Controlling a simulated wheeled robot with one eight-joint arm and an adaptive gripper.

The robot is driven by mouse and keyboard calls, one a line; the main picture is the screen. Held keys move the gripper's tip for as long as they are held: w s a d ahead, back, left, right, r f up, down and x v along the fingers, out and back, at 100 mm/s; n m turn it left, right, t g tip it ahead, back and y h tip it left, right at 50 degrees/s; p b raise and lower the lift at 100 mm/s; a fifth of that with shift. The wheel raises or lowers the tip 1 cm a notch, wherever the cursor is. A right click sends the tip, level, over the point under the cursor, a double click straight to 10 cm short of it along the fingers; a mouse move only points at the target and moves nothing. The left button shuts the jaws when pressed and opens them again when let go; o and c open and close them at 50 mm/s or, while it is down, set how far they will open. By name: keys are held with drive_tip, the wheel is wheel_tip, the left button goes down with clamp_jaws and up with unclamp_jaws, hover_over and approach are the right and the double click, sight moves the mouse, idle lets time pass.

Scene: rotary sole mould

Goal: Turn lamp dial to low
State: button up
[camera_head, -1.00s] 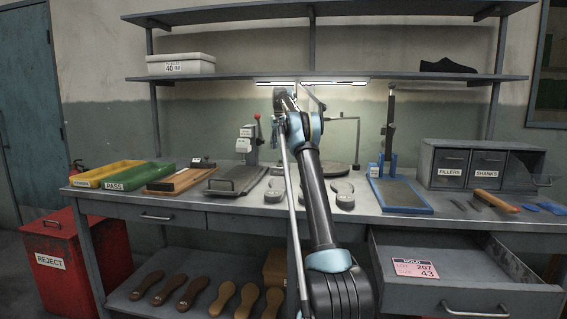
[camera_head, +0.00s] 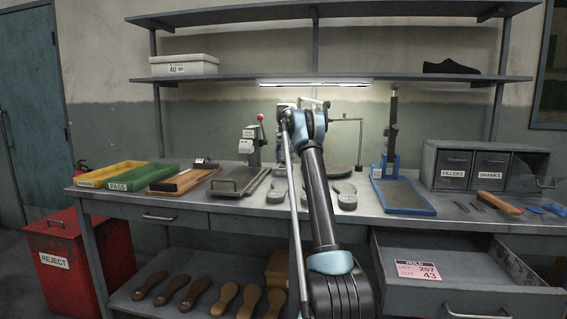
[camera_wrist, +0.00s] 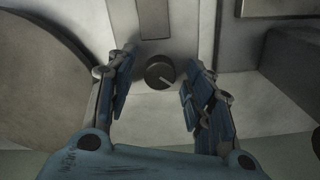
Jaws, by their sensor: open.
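The lamp dial (camera_wrist: 160,73) is a dark round knob with a pale pointer line, set on a light grey panel in the wrist view. Its line points to the lower right. My gripper (camera_wrist: 163,65) is open, with one blue-padded finger left of the dial and one right of it. Gaps show on both sides, and I cannot tell how far the fingertips are from the panel. In the head view a lit lamp strip (camera_head: 314,83) hangs under the shelf. My arm hides the dial there.
A round plate (camera_head: 335,169) stands behind my arm, with grey sole moulds (camera_head: 345,195) in front. A press (camera_head: 250,145) is to the left and a blue-based stand (camera_head: 403,196) to the right. An open drawer (camera_head: 470,270) juts out at front right.

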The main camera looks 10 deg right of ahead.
drive_tip(key=c, duration=1.1)
drive_tip(key=n, duration=0.4)
drive_tip(key=shift+n, duration=1.7)
